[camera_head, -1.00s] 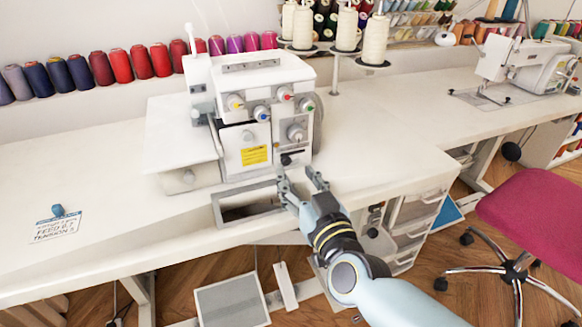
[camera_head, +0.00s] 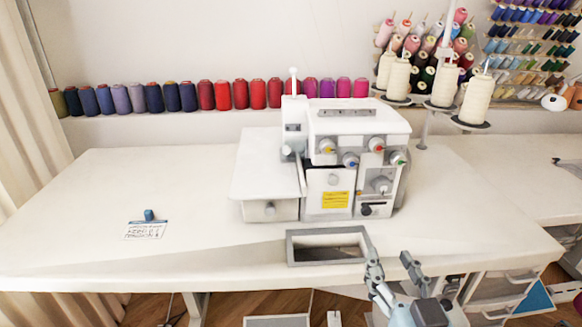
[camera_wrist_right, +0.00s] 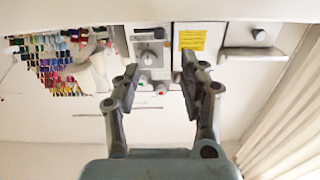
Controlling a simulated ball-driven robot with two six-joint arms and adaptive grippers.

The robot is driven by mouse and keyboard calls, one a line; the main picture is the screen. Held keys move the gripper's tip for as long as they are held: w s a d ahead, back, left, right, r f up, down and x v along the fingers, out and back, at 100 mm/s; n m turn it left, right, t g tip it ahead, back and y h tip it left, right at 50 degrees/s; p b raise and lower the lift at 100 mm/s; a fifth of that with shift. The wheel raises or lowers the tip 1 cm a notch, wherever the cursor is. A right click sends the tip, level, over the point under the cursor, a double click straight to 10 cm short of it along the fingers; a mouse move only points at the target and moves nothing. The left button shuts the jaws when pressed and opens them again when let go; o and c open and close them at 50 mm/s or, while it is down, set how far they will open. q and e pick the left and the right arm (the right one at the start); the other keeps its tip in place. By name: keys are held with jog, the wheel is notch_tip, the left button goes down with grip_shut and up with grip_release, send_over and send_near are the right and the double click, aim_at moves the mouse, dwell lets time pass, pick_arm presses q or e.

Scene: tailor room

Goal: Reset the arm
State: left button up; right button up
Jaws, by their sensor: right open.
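My right gripper (camera_head: 390,262) is open and empty in the head view, in front of the table's front edge, right of the framed opening. It also shows in the right wrist view (camera_wrist_right: 160,82), its two fingers spread apart with nothing between them. The white overlock sewing machine (camera_head: 345,160) stands on the table beyond the gripper. In the right wrist view the machine's yellow label (camera_wrist_right: 192,40) shows upside down beyond the fingers. My left gripper is in neither view.
The white table (camera_head: 130,190) has clear room at left, with a blue-topped tag (camera_head: 146,229) on it. A grey-framed opening (camera_head: 290,250) sits at the front edge. Thread spools (camera_head: 240,94) line the back. Cone threads (camera_head: 441,86) stand behind the machine. A drawer unit (camera_head: 500,284) is at lower right.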

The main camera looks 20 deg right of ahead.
jog(key=s+a+f+n+g+y, duration=0.15)
jog(key=s+f+g, duration=0.3)
jog(key=f, duration=0.85)
jog(key=s+f+n+g+y, duration=0.1)
jog(key=s+f+g+y, duration=0.3)
jog(key=f, duration=0.8)
jog(key=s+d+f+g, duration=0.2)
jog(key=s+f, duration=0.3)
jog(key=s, duration=0.4)
jog(key=s+d+f+g+h, duration=0.1)
jog(key=s+d+f+g, duration=0.1)
jog(key=s+f, duration=0.3)
jog(key=s+d+f+g+h, duration=0.1)
jog(key=s+f+g, duration=0.3)
jog(key=s, duration=0.9)
jog(key=shift+d+f, duration=0.6)
jog(key=shift+f, duration=0.3)
jog(key=shift+a+n, duration=0.1)
jog(key=shift+n, duration=0.15)
